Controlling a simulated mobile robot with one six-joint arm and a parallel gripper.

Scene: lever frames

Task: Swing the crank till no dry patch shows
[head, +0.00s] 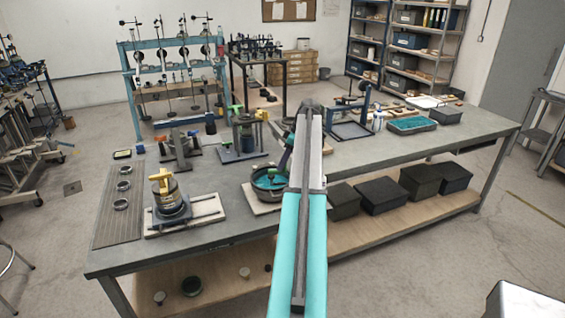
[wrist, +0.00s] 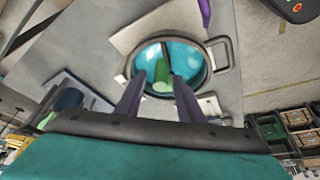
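A round, dark-rimmed pan with a teal inside (head: 262,191) sits on a pale board on the bench, partly hidden by my arm in the head view. In the wrist view the pan (wrist: 207,62) lies just ahead, with a loop handle on its right. A dark crank bar (wrist: 165,50) crosses it to an upright green grip (wrist: 163,76). Pale bright patches show on the teal at left and right; I cannot tell whether they are dry or shine. My gripper (wrist: 158,82) is open, its fingers on either side of the green grip with gaps visible.
A yellow-topped device (head: 165,190) stands on a board to the left. A green-handled press (head: 243,133) stands behind the pan. A teal-filled tray (head: 411,124) lies at the far right. Bare bench top (head: 375,150) is clear right of my arm.

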